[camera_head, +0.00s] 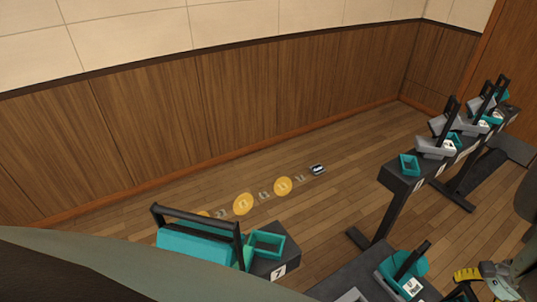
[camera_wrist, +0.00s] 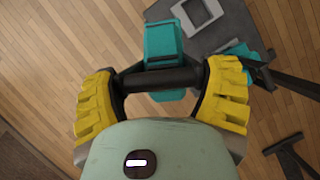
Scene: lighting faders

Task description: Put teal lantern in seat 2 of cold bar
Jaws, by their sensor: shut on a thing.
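In the wrist view my gripper (camera_wrist: 160,82), with yellow finger pads, is shut on the black handle of a teal lantern (camera_wrist: 163,42). The pads press the handle from both sides, and the teal body shows beyond it. In the head view my gripper (camera_head: 482,273) is at the lower right; the held lantern is mostly out of frame there. A dark bar (camera_wrist: 228,32) with a grey square seat (camera_wrist: 200,14) lies close to the right of the held lantern in the wrist view. I cannot tell which bar is the cold bar or which seat is 2.
A teal, black-handled lantern (camera_head: 195,245) stands beside a teal seat (camera_head: 266,246) marked 7. Another lantern (camera_head: 402,270) is on the near bar. A far bar (camera_head: 400,186) carries grey and teal lanterns. Yellow discs (camera_head: 283,187) mark open wooden floor.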

